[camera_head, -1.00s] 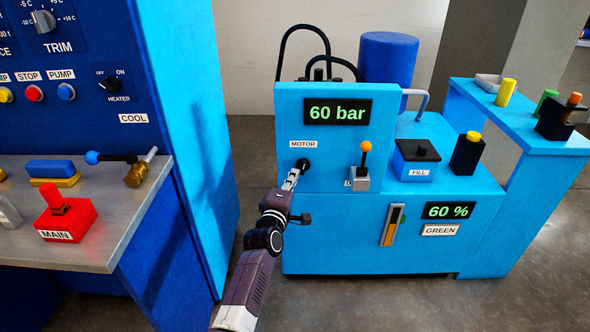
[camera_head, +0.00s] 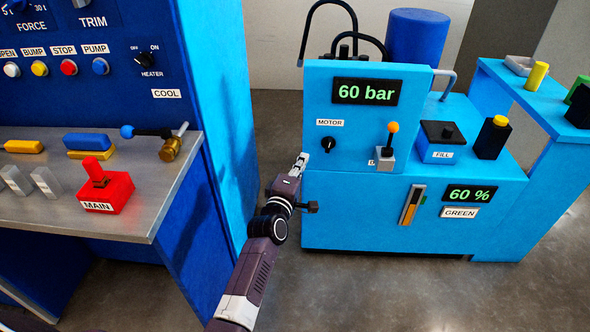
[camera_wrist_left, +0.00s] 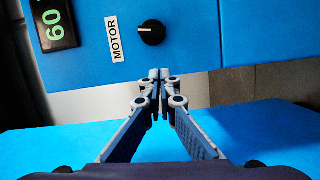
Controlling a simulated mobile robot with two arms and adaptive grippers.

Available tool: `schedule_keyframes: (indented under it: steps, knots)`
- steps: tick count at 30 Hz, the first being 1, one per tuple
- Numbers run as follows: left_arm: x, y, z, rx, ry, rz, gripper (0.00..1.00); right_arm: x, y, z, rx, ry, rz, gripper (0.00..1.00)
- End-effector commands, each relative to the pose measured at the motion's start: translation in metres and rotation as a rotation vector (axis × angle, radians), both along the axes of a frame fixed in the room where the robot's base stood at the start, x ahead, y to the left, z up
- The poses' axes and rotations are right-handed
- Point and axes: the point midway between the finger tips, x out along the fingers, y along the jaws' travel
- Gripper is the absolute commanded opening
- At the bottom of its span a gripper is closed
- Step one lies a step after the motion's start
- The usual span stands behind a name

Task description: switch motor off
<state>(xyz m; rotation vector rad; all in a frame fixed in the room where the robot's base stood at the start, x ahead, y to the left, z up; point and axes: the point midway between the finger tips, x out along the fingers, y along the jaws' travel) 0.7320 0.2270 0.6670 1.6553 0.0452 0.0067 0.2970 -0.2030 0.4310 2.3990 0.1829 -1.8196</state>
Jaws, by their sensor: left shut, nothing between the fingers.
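The motor knob (camera_head: 328,145) is a small black rotary knob on the light blue cabinet's front, just below the MOTOR label (camera_head: 330,122). In the left wrist view the knob (camera_wrist_left: 152,32) stands clear beyond the fingertips, with the label (camera_wrist_left: 115,39) beside it. A pale mark shows on the knob there. My left gripper (camera_head: 301,160) is shut and empty, to the left of the knob and slightly lower, not touching it. Its closed fingertips (camera_wrist_left: 160,74) also show in the left wrist view. My right gripper is not in view.
A 60 bar display (camera_head: 367,92) sits above the knob. An orange-tipped lever (camera_head: 390,140) stands right of it, near the FILL box (camera_head: 443,140). At left, a dark blue cabinet bears buttons and a red MAIN switch (camera_head: 108,190). Open floor lies between the cabinets.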

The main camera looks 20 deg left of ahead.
Motion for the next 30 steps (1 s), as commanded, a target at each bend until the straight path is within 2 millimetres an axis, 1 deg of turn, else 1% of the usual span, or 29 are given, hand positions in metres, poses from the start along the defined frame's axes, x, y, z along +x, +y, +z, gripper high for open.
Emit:
schedule_keyframes:
  steps: [1,3,6,11,17,30]
  knots:
    - [-0.009,0.000,0.002,0.000,0.002,0.000,0.00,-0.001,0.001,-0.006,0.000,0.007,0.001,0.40]
    - [-0.022,0.000,0.002,0.000,0.002,0.000,0.00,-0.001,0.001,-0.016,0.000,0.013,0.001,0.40]
    - [-0.035,-0.001,0.003,0.000,0.001,0.001,0.00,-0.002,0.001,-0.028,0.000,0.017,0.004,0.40]
    - [-0.050,-0.001,0.003,0.001,0.001,0.001,0.00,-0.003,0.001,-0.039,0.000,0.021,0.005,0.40]
    - [-0.055,-0.001,0.003,0.001,0.000,0.001,0.00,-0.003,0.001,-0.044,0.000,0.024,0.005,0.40]
    - [-0.055,-0.002,0.002,0.007,0.003,-0.003,0.00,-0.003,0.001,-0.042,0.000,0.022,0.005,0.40]
